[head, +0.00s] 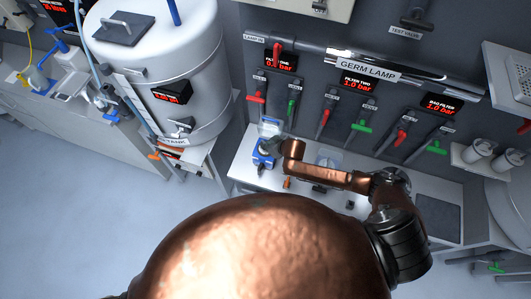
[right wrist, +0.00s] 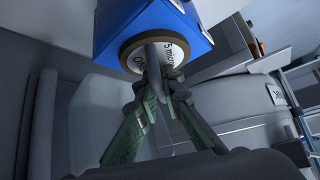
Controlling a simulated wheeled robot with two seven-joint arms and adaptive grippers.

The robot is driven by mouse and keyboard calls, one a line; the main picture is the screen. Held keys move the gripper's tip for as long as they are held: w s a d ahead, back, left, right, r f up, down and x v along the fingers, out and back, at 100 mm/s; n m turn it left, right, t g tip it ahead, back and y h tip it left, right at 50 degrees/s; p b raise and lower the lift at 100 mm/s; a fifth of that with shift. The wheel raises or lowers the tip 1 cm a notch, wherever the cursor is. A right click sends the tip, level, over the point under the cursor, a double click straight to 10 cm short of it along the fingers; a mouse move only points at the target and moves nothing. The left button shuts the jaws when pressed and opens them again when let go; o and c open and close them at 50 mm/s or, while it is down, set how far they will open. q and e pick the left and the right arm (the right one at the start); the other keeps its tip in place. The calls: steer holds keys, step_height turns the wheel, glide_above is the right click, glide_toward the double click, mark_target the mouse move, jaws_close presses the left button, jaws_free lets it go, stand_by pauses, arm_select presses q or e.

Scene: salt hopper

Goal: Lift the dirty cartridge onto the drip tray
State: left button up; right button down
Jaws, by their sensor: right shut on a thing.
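The cartridge's round white end (right wrist: 178,50), printed with "5 micron" and ringed in brown, faces the right wrist view. It sits in the opening of a blue housing (right wrist: 120,20). My right gripper (right wrist: 158,78) is shut on the grey tab in the middle of this end. In the head view my right gripper (head: 273,150) is at the blue housing (head: 262,160) on the white bench, largely hidden by my copper-coloured arm. How far the cartridge is seated is hidden. A dark grey flat tray (head: 438,215) lies at the bench's right end; I cannot tell whether it is the drip tray. My left gripper is out of view.
A large white tank (head: 160,75) stands left of the bench. Red and green valve handles (head: 363,125) hang on the panel behind it. White cups (head: 480,148) sit on a shelf at right. Small loose parts (head: 320,188) lie on the bench near my right arm.

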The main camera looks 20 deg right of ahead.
steer(key=shift+r, duration=0.25)
stand_by(0.7)
steer(key=shift+r+p, duration=4.2)
steer(key=shift+p, duration=0.2)
steer(key=shift+w+r+p, duration=0.1)
steer(key=shift+r+p, duration=0.55)
steer(key=shift+r, duration=0.75)
